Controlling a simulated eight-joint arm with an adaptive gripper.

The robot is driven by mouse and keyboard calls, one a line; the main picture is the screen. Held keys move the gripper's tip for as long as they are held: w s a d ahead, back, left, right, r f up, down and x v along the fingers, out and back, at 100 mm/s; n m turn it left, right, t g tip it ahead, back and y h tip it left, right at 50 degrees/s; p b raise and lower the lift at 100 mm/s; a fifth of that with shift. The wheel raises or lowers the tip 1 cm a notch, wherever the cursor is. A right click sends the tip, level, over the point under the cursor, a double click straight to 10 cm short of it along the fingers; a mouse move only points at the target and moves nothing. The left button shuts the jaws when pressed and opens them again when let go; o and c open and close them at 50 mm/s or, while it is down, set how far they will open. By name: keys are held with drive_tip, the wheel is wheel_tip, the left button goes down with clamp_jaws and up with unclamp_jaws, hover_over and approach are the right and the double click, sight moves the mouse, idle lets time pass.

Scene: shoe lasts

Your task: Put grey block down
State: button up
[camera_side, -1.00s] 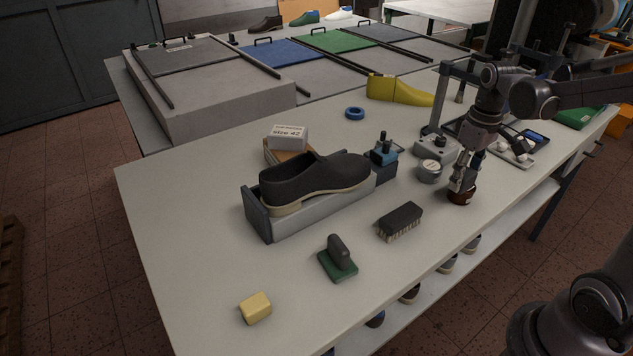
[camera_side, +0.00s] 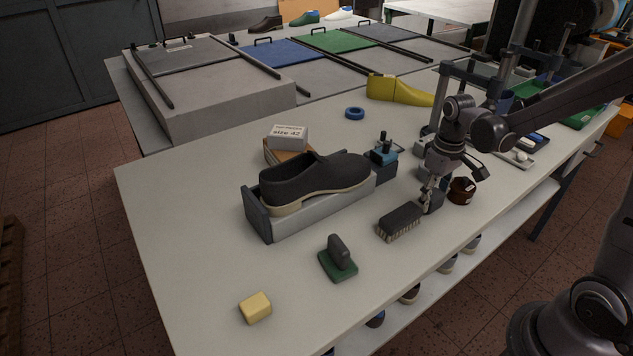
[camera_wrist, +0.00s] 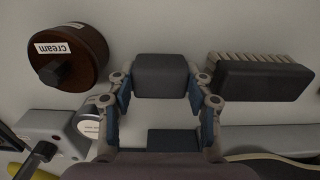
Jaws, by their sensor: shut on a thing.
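My gripper (camera_side: 428,190) is low over the front part of the bench, between the brown jar (camera_side: 461,190) and the black brush (camera_side: 400,221). It is shut on a dark grey block (camera_side: 433,203). In the wrist view the block (camera_wrist: 163,75) sits between the two fingers of my gripper (camera_wrist: 160,90). Its upper face shows and its underside is hidden, so I cannot tell whether it touches the bench.
In the wrist view the jar (camera_wrist: 68,55), labelled "cream", is left of the block and the brush (camera_wrist: 260,78) is close on the right. A shoe (camera_side: 315,180) rests on a grey stand behind.

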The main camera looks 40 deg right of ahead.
sight(434, 194)
drive_tip(key=shift+f, duration=0.15)
drive_tip(key=o, duration=1.2)
drive_tip(key=shift+c, duration=0.2)
wheel_tip(434, 194, up, 12)
drive_tip(key=s+a+t, duration=0.6)
drive_tip(key=a+t, duration=0.1)
drive_tip(key=a, duration=0.4)
drive_tip(key=shift+a+f, duration=0.25)
drive_tip(key=shift+s, duration=0.1)
